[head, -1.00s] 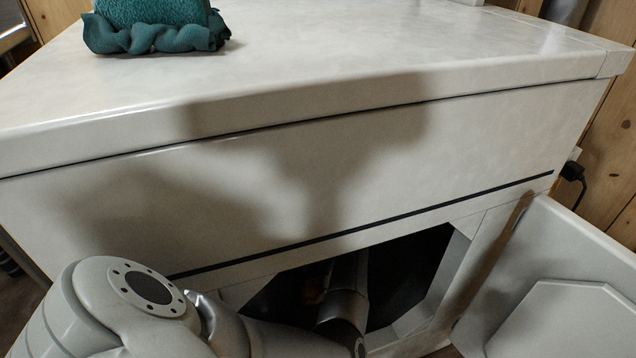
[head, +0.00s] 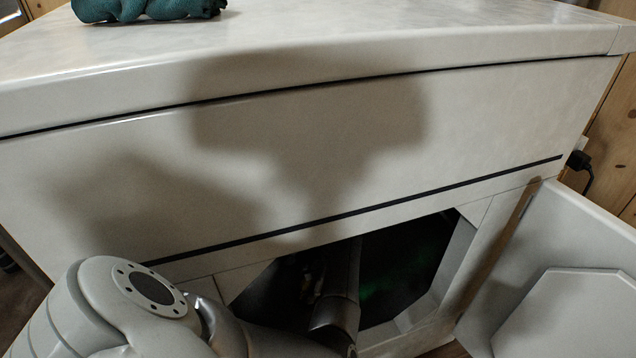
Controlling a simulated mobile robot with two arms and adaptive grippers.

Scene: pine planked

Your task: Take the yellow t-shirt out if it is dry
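The white dryer (head: 300,170) fills the view, with its front door opening (head: 410,265) low down. My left arm reaches into the opening, and my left gripper (head: 318,278) is inside the dark drum. It is mostly hidden by shadow and my own arm link, so I cannot tell whether its fingers are open or shut. I cannot make out the yellow t-shirt in the dark drum. My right gripper is not in view.
The dryer's door (head: 565,270) stands open to the right. A teal cloth item (head: 150,10) lies on top of the machine. A faint green glow (head: 385,280) shows inside the drum. A black plug (head: 579,160) is at the right wall.

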